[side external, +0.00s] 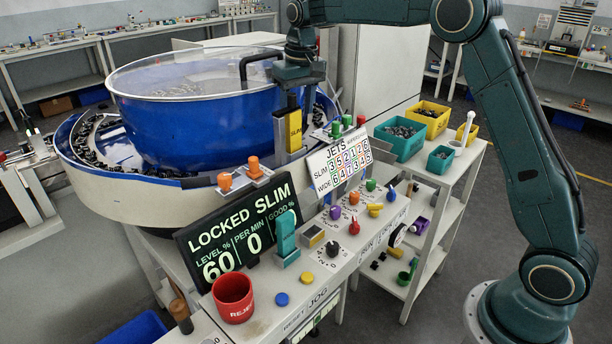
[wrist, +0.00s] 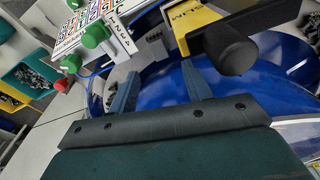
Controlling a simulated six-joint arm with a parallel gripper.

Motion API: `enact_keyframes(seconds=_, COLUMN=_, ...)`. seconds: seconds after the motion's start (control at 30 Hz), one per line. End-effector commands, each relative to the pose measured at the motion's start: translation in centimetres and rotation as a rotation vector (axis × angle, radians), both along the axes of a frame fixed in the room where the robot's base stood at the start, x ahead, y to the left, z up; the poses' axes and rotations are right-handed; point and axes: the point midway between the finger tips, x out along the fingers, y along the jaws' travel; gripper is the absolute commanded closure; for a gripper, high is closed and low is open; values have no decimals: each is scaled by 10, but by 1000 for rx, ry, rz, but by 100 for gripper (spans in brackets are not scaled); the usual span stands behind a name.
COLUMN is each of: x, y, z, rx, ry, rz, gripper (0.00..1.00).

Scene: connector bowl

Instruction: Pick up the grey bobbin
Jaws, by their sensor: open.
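My gripper (side external: 300,92) hangs at the right rim of the blue bowl, just above and beside a block with a yellow SLIM label (side external: 294,130). In the wrist view my gripper (wrist: 158,70) has its two fingers spread apart with nothing between them. I cannot pick out the grey bobbin with certainty in either view. A small grey block (wrist: 154,46) shows beyond the fingertips in the wrist view, but I cannot tell what it is.
The blue bowl (side external: 195,125) fills the left. A black knob (wrist: 232,52) on the yellow-labelled block stands close to my right finger. The JETS board (side external: 340,160), LOCKED SLIM display (side external: 240,230) and red cup (side external: 233,297) stand in front. Teal bins (side external: 400,140) are at right.

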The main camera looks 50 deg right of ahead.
Motion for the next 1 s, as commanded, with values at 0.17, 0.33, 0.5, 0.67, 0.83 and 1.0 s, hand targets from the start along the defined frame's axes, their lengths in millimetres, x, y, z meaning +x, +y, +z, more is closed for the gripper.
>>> enact_keyframes(seconds=0.17, x=1, y=0, z=-16, rx=0, ry=1, rz=1, gripper=51)
enact_keyframes(seconds=0.33, x=2, y=-1, z=-19, rx=0, ry=-1, rz=1, gripper=51)
enact_keyframes(seconds=0.5, x=2, y=-1, z=-22, rx=0, ry=0, rz=1, gripper=51)
enact_keyframes(seconds=0.67, x=1, y=-1, z=-35, rx=0, ry=2, rz=1, gripper=51)
enact_keyframes(seconds=0.83, x=2, y=-1, z=-55, rx=0, ry=3, rz=1, gripper=51)
enact_keyframes(seconds=1.0, x=4, y=-1, z=-69, rx=0, ry=0, rz=1, gripper=51)
